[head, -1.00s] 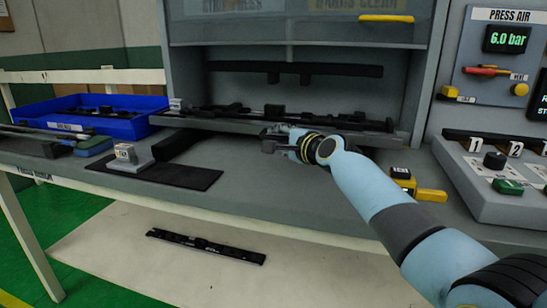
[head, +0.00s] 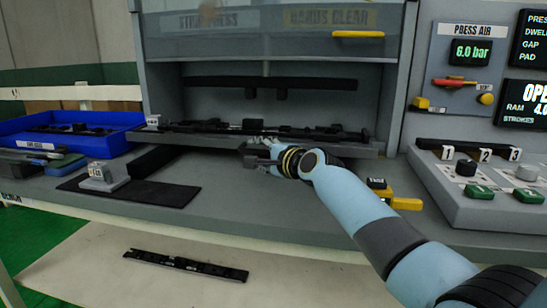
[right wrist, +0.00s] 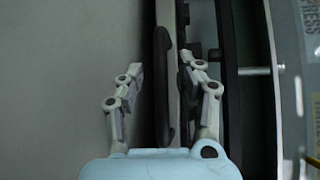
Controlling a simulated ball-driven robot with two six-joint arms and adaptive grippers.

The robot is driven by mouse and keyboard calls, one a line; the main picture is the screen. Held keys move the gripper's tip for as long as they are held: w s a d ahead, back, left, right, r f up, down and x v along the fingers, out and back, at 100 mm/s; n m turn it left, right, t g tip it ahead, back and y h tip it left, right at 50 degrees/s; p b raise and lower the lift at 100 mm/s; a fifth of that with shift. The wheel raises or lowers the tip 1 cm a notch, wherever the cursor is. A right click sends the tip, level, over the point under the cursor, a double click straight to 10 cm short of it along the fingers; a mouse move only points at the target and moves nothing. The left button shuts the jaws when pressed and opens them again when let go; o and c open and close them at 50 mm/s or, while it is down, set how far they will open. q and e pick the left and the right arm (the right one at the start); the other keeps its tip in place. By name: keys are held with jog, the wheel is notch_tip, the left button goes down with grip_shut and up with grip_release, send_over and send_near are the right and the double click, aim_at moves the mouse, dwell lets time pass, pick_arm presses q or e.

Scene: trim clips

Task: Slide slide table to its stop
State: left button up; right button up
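The slide table (head: 340,150) is a grey plate under the press opening, with black trim parts (head: 250,128) lying along it. Its front edge faces me. My right gripper (head: 260,157) is at the middle of that edge. In the right wrist view, the fingers of this gripper (right wrist: 160,82) stand apart on either side of a long black handle bar (right wrist: 161,95). A gap shows between the left finger and the bar; contact on the right side is hard to tell. My left gripper is not in view.
A blue bin (head: 100,118) with black parts stands at the left. A small grey block fixture (head: 104,177) sits on a black mat (head: 150,194). A yellow-and-black tool (head: 398,203) lies right of my arm. A button console (head: 455,208) stands farther right.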

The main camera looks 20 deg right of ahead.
jog(key=v, duration=1)
jog(key=shift+s, duration=0.4)
